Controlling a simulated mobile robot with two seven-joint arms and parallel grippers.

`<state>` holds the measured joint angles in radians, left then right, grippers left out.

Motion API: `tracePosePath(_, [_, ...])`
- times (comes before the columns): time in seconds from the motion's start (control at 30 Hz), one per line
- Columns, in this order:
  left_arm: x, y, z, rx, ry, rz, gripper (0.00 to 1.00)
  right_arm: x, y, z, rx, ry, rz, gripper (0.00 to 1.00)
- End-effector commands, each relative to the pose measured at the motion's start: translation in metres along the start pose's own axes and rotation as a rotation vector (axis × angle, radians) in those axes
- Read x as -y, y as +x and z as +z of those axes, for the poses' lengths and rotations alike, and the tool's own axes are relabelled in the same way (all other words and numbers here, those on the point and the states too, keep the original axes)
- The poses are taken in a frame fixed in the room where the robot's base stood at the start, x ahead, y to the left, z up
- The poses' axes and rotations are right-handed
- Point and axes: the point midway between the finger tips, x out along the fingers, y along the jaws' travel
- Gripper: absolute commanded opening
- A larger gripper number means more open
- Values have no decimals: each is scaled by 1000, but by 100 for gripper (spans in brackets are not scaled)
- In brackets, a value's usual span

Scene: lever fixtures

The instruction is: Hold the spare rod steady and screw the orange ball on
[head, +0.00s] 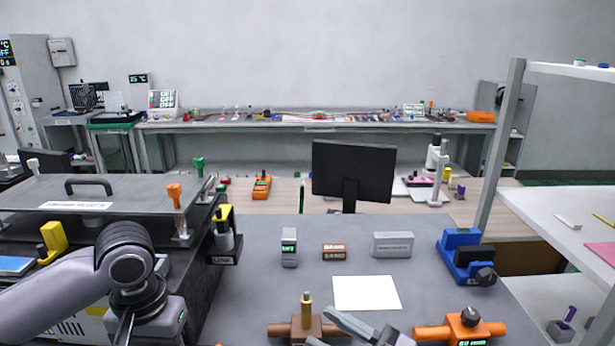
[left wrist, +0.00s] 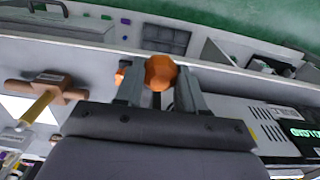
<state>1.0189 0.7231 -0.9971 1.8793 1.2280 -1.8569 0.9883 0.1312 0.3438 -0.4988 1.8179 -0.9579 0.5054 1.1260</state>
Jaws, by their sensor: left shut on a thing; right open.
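The orange ball (left wrist: 160,72) is faceted and sits between the fingers of my left gripper (left wrist: 158,92) in the left wrist view. That gripper is shut on it. In the head view my left arm comes in from the left and the ball is not visible. The spare rod (head: 307,311), brass-coloured, stands upright in a brown holder (head: 280,330) at the bottom middle of the head view; it also shows in the left wrist view (left wrist: 38,108). My right gripper (head: 335,332) is open and empty, just right of the rod, partly cut off by the frame's lower edge.
An orange fixture (head: 488,330) stands right of my right gripper, and a blue fixture (head: 462,238) behind it. A white sheet (head: 366,293) lies behind the rod. Small labelled blocks and a monitor (head: 353,172) stand farther back. A bench with a raised panel (head: 130,195) is at left.

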Motion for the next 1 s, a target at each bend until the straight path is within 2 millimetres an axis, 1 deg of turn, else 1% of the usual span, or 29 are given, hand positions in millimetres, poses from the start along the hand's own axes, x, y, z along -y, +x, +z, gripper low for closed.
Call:
tracePosePath(0.03, [0,0,0,0,0,0,10,3,8,-6,-2,-25,-80,41])
tracePosePath(0.07, [0,0,0,0,0,0,10,7,12,-8,3,-34,-129,41])
tracePosePath(0.2, [0,1,0,0,0,0,10,20,21,-8,73,-79,-348,41])
tracePosePath(0.33, [0,1,0,0,0,0,10,24,21,2,205,-118,-521,41])
tracePosePath(0.47, [0,2,0,0,0,0,10,15,13,17,396,-159,-648,41])
tracePosePath(0.57, [0,2,0,0,0,0,10,-2,3,29,577,-189,-701,41])
tracePosePath(0.7, [0,2,0,0,0,0,10,-38,-15,42,842,-227,-702,41])
tracePosePath(0.8, [0,2,0,0,0,0,10,-66,-28,45,1008,-245,-662,41])
tracePosePath(0.9, [0,2,0,0,0,0,10,-88,-38,45,1130,-257,-612,41])
tracePosePath(1.0, [0,3,0,0,0,0,10,-103,-45,44,1207,-262,-570,41])
